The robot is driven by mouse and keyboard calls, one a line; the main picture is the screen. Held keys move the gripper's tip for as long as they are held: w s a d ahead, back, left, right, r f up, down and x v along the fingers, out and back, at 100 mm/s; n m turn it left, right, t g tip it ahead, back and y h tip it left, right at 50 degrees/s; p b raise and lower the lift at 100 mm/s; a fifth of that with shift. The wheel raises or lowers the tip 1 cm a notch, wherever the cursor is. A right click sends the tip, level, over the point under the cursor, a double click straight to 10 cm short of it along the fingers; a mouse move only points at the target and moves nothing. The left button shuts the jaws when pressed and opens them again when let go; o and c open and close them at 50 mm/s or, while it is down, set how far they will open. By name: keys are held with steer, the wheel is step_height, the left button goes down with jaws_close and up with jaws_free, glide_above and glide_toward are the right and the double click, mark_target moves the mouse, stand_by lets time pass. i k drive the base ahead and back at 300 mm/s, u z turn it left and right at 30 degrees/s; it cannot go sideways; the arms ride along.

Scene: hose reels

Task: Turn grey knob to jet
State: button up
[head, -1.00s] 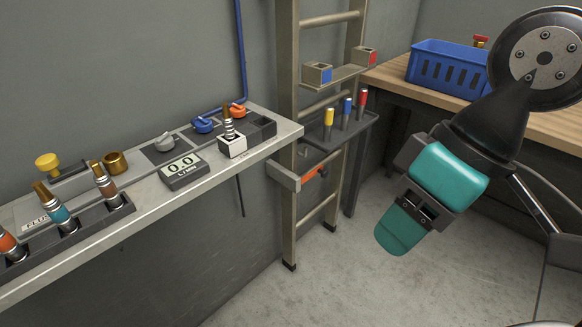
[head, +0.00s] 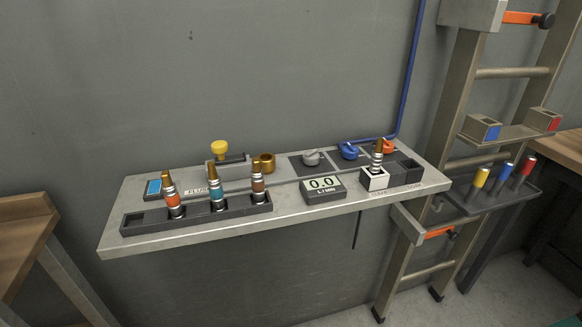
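The grey knob (head: 312,157) sits on a dark square plate at the back of the wall shelf (head: 330,208), right of the brass cup. I cannot read any marking around it, nor tell its setting. A flow display (head: 323,190) in front of it reads 0.0 L/min. My gripper's fingers do not show now; only a teal sliver, likely part of my arm, shows at the bottom right edge.
Nozzles with orange (head: 173,199), teal (head: 217,198) and brown (head: 258,186) bands stand in a dark rack. Another nozzle (head: 378,160) stands in a white block. A yellow knob (head: 219,147), brass cup (head: 264,163), blue valve (head: 348,150) and orange valve (head: 388,147) are nearby. A ladder (head: 450,110) stands right.

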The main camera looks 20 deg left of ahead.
mark_target(310, 158)
steer(key=z, duration=0.65)
steer(key=i, duration=0.6)
steer(key=u, duration=2)
